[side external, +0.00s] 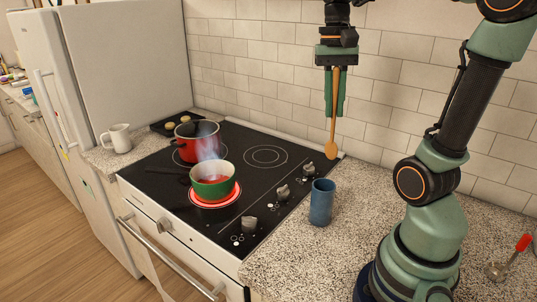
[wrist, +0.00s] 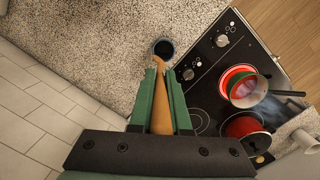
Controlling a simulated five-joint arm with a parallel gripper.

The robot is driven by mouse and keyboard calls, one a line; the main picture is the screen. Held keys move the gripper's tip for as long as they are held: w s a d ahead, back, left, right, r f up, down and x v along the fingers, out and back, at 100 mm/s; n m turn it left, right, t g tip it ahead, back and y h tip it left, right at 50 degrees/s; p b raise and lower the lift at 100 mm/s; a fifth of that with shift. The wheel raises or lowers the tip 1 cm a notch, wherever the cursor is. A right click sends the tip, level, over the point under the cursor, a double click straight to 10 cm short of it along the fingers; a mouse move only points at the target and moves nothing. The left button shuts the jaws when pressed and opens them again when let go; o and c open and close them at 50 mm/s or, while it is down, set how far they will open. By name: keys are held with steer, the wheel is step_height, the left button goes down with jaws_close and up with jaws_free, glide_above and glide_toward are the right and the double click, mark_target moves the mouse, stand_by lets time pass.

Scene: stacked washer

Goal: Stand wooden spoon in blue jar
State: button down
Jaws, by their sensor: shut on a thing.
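A wooden spoon (side external: 333,120) hangs upright from my gripper (side external: 335,95), bowl end down, with the bowl well above the counter. My gripper is shut on the spoon's upper part. In the wrist view, the spoon (wrist: 161,115) shows between the two green fingers (wrist: 160,75). The blue jar (side external: 321,202) stands upright on the speckled counter, right of the stove. The spoon is above the jar's height and apart from it. In the wrist view, the jar's dark opening (wrist: 163,49) shows just beyond the spoon's tip. The jar's inside looks empty, though it is dark.
A green pan (side external: 212,188) steams on a glowing red burner, left of the jar. A red pot (side external: 197,141) stands behind it. Stove knobs (side external: 282,192) lie close to the jar. A white pitcher (side external: 118,138) stands far left.

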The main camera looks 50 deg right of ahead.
mark_target(328, 152)
steer(key=shift+f, duration=6.8)
steer(key=c, duration=0.8)
jaws_free()
steer(key=r, duration=0.4)
steer(key=w+r, duration=0.1)
steer(key=r, duration=0.7)
steer(key=shift+w+d, duration=0.15)
steer(key=shift+d, duration=0.15)
